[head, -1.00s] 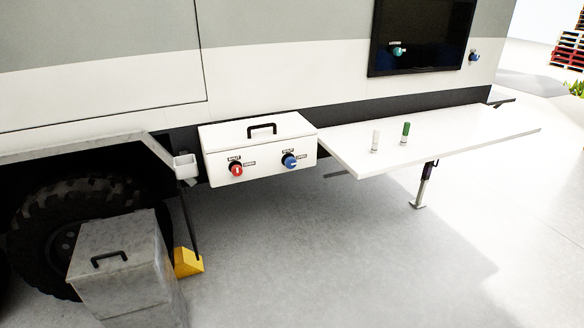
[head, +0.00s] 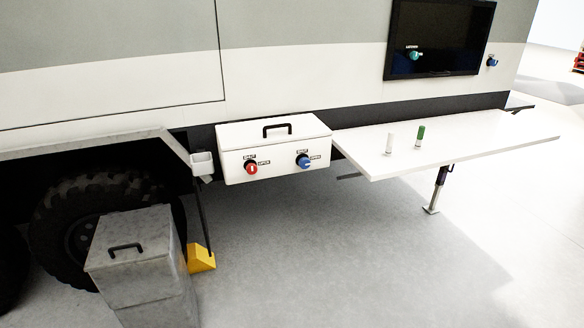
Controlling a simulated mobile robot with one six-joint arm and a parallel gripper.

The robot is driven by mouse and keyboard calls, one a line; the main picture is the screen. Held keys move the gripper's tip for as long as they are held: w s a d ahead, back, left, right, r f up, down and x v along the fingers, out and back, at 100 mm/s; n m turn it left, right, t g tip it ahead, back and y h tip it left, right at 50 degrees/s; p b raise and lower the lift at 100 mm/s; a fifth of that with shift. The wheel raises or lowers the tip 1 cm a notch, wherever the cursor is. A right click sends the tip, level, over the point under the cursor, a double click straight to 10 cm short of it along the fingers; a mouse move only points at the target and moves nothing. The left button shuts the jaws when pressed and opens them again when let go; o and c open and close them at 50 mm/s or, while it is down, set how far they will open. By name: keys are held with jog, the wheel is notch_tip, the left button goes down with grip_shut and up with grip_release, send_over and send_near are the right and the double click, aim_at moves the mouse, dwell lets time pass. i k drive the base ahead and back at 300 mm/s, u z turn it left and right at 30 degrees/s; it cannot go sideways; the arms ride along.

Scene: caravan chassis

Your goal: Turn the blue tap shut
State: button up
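The blue tap (head: 304,161) is a round knob on the front face of a white box (head: 275,171) fixed low on the caravan's side. The blue tap's exact setting is hard to make out. My gripper is not in view.
A white shelf (head: 480,146) holding a white and a green cylinder juts out to the right, on a leg. A grey lidded bin (head: 135,250), yellow wedge (head: 201,259) and wheel (head: 60,215) are at left. The floor before the box is clear.

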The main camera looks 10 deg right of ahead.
aim_at(304, 163)
jog(key=u, duration=1.1)
jog(key=i, duration=0.5)
jog(key=z, duration=0.1)
jog(key=k, duration=0.6)
jog(key=z, duration=0.15)
jog(key=i, duration=0.6)
jog(key=u, duration=0.05)
